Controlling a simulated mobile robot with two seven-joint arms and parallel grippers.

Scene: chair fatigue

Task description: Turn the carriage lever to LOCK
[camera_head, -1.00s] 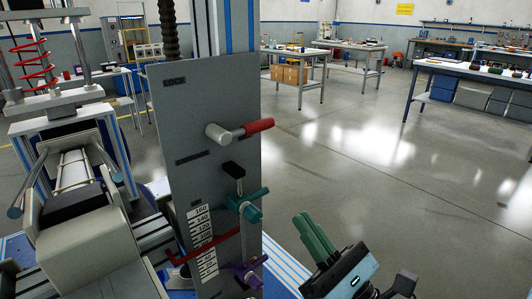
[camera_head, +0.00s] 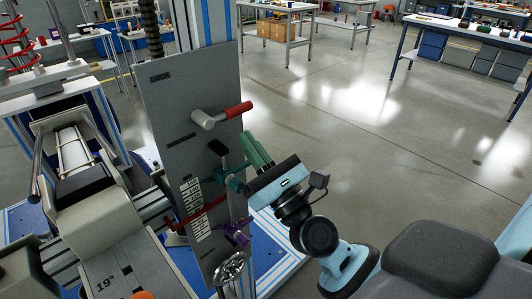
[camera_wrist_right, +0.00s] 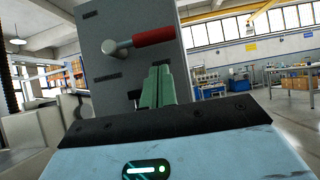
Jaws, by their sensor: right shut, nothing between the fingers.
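The carriage lever (camera_head: 222,115) has a grey hub and a red grip, and sits on the upper part of a grey upright panel (camera_head: 178,105). Its red grip points to the right and slightly up. A LOCK label (camera_head: 160,77) is on the panel, up and left of the lever. The lever also shows in the right wrist view (camera_wrist_right: 140,42), above my fingers. My right gripper (camera_head: 250,140) is shut and empty, its green fingers pointing up just below and right of the red grip, apart from it. My left gripper is not in view.
Below the lever on the panel are a teal clamp knob (camera_head: 232,179), a number scale (camera_head: 190,195), a red pointer (camera_head: 190,215) and a purple knob (camera_head: 238,232). The floor to the right is open, with workbenches (camera_head: 440,22) behind.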

